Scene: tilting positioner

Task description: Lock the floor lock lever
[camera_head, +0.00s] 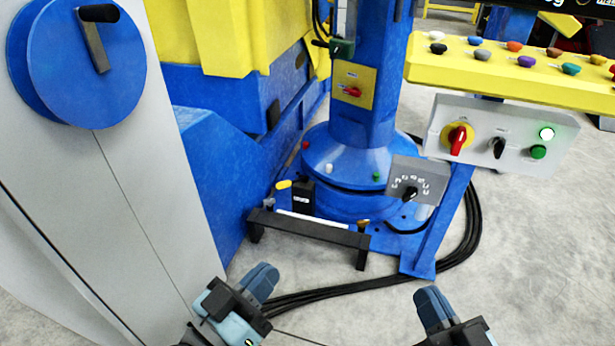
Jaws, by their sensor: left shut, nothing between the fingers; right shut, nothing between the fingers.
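A small lever with a yellow grip (284,184) sticks out to the left beside a black box (301,195) at the foot of the blue column; it looks like the floor lock lever, but its label is too small to read. A black bar on legs (310,231) stands in front of it. My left gripper (264,274) is shut and empty, low in the picture, nearer to me than the bar and apart from the lever. My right gripper (428,295) is shut and empty at the lower right, also apart from the lever.
A blue column (362,90) stands on a round base. A grey dial box (412,181), a control panel (500,138) and a yellow button console (505,65) are at right. Black cables (468,225) curve over the floor. A grey cabinet (120,190) fills the left.

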